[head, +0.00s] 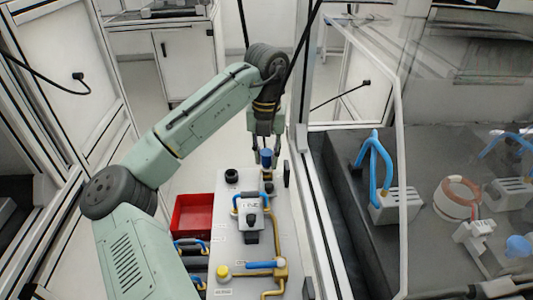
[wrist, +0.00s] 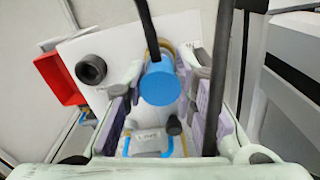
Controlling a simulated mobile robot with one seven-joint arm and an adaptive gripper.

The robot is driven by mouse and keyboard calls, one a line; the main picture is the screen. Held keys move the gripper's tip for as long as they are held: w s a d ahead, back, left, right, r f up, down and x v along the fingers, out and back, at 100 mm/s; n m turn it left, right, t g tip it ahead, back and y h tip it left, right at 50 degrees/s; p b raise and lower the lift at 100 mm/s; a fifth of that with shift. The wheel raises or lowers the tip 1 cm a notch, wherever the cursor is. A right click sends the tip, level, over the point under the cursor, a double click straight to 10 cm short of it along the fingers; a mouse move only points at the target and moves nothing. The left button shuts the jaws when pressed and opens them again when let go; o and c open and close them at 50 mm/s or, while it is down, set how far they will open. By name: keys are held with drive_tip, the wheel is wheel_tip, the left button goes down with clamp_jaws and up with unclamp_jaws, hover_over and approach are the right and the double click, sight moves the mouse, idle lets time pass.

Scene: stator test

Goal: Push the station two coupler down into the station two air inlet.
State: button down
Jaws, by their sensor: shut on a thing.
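The blue coupler (head: 266,155) is between the fingers of my gripper (head: 267,148), above the far end of the grey panel. In the wrist view the round blue top of the coupler (wrist: 160,82) faces the camera, between the purple-padded fingers of my gripper (wrist: 160,112). The gripper is shut on it. A dark fitting (head: 267,175) stands just below the coupler, and looks like the air inlet. Whether the coupler touches it or is seated in it, I cannot tell. In the wrist view the coupler and fingers hide that spot.
The grey panel (head: 226,215) carries a black knob (head: 231,176), a grey valve unit (head: 251,215), brass pipes and a yellow knob (head: 222,270). A red bin (head: 192,215) lies to its left. A framed glass door (head: 400,170) and machine bed stand close on the right.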

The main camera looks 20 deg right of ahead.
drive_tip(key=shift+f, duration=0.3)
drive_tip(key=c, duration=1.2)
unclamp_jaws()
drive_tip(key=shift+c, duration=0.2)
wheel_tip(320, 180, up, 12)
